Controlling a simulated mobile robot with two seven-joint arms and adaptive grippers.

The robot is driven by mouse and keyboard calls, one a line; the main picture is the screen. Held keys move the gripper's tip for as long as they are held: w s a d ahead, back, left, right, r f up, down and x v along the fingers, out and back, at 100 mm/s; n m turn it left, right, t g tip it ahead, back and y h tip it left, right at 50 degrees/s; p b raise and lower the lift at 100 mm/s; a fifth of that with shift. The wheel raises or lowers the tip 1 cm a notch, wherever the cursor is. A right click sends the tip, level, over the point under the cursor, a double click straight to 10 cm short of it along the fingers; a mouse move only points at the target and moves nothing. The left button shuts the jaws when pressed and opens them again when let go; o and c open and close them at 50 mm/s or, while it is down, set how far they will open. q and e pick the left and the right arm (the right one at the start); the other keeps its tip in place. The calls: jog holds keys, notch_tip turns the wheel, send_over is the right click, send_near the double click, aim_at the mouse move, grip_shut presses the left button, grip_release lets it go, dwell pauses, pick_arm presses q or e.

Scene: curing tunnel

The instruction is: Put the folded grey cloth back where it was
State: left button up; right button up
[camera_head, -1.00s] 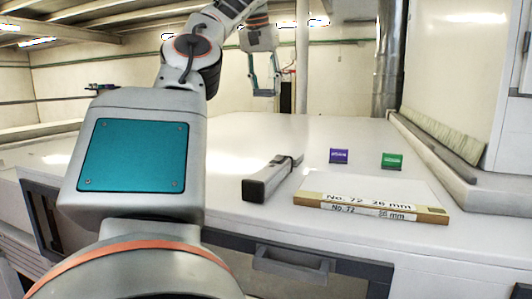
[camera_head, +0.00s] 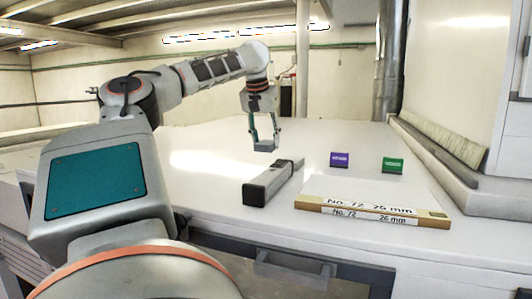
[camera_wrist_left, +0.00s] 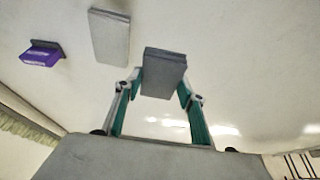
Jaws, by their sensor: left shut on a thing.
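My left gripper (camera_head: 263,138) is shut on the folded grey cloth (camera_head: 265,146), a small grey slab between its fingertips. It hangs over the white table, behind the long grey tool; I cannot tell whether the cloth touches the table. In the left wrist view the gripper (camera_wrist_left: 160,92) has its teal fingers on both sides of the grey cloth (camera_wrist_left: 163,72). My right gripper is not in view.
The long grey tool (camera_head: 268,186) lies in front of the gripper. A purple box (camera_head: 340,160), a green box (camera_head: 392,164) and a labelled board (camera_head: 370,207) lie to the right. A brush-like strip (camera_head: 435,137) runs along the right edge. The table (camera_head: 215,150) is clear left of the gripper.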

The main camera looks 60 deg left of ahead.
aim_at(265, 143)
pick_arm(q)
jog(key=shift+d+f, duration=0.1)
jog(key=shift+f, duration=1.9)
jog(key=shift+f, duration=0.1)
jog(key=o, duration=1)
